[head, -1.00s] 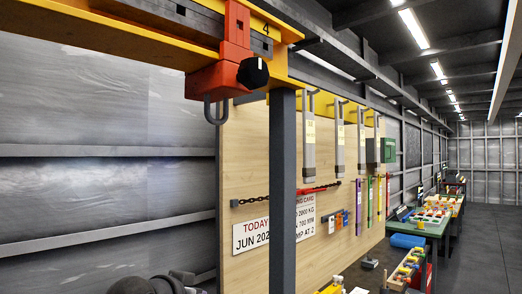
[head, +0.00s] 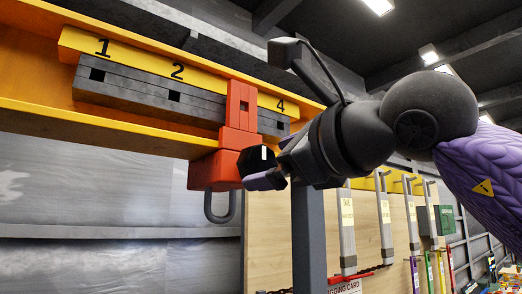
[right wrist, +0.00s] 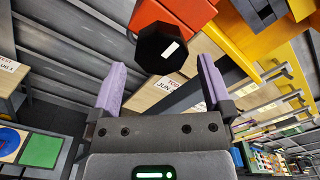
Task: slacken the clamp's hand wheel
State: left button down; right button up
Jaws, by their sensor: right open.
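The red-orange clamp (head: 216,170) sits on the yellow beam, with a grey hook below it. It covers the beam's scale between marks 2 and 4. Its black faceted hand wheel (head: 256,162) has a white mark and faces right. My right gripper (head: 268,172) is at the wheel, its purple fingers partly hidden by the wheel and wrist. In the right wrist view, the gripper (right wrist: 161,72) is open and empty. The hand wheel (right wrist: 162,47) lies between and just past the fingertips, with a gap on both sides. My left gripper is out of view.
The yellow beam (head: 60,118) carries a dark slotted bar (head: 140,93). A grey post (head: 309,235) stands below my right wrist. A wooden board (head: 268,225) with hanging grey tools (head: 347,225) is behind. A green box (head: 445,220) is farther right.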

aim_at(265, 164)
jog(key=p+x, duration=0.1)
jog(key=x, duration=0.2)
jog(key=shift+d+r, duration=0.1)
jog(key=shift+r, duration=0.1)
jog(key=shift+w+a+f, duration=0.2)
jog(key=shift+w, duration=0.1)
jog(key=shift+c, duration=0.3)
jog(key=c, duration=1.1)
